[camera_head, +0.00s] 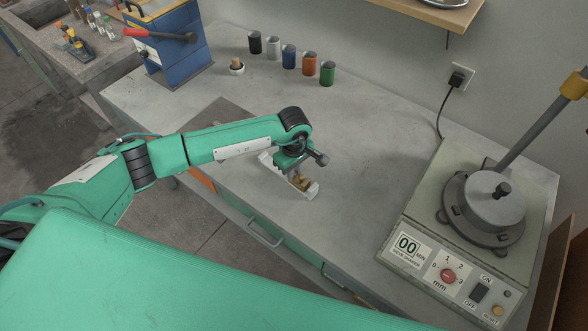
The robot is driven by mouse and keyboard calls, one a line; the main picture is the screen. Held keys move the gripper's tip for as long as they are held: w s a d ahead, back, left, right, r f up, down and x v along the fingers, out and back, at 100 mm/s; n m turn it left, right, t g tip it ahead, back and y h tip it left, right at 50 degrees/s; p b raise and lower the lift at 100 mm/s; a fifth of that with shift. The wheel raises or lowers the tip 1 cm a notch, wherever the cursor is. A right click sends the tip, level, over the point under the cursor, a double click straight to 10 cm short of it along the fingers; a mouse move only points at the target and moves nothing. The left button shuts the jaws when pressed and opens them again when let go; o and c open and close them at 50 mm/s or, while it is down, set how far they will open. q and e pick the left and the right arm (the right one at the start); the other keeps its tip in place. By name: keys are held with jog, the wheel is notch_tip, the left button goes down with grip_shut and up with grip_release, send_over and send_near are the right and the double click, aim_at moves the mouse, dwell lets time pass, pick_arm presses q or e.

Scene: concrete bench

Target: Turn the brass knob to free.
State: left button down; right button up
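The brass knob (304,183) is a small golden piece on a pale, narrow fixture (313,191) on the bench, near its front edge. My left arm reaches in from the left, and my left gripper (295,174) points down over the fixture, right at the knob. The gripper and wrist cover part of the knob and the middle of the fixture. The fingertips are too small and too hidden to tell whether they touch the knob or are open or shut. The knob's setting and any markings cannot be read. My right gripper is not in view.
The grey bench (370,145) is clear right of the fixture. A sieve shaker (490,205) with a control panel stands at the right. Several coloured cups (288,57) and a small pot (236,67) stand at the back. A blue press (172,50) with a red-handled lever is back left.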

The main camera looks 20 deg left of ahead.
pick_arm(q)
jog(key=n+b, duration=0.2)
jog(key=shift+f+n+b, duration=0.15)
jog(key=shift+n+b, duration=1.4)
jog(key=shift+n, duration=0.45)
jog(key=shift+r, duration=0.2)
jog(key=c, duration=1.4)
grip_release()
jog(key=shift+o, duration=0.2)
jog(key=shift+r, duration=0.1)
notch_tip(320, 180, up, 14)
jog(key=b, duration=0.3)
jog(key=shift+f, duration=0.2)
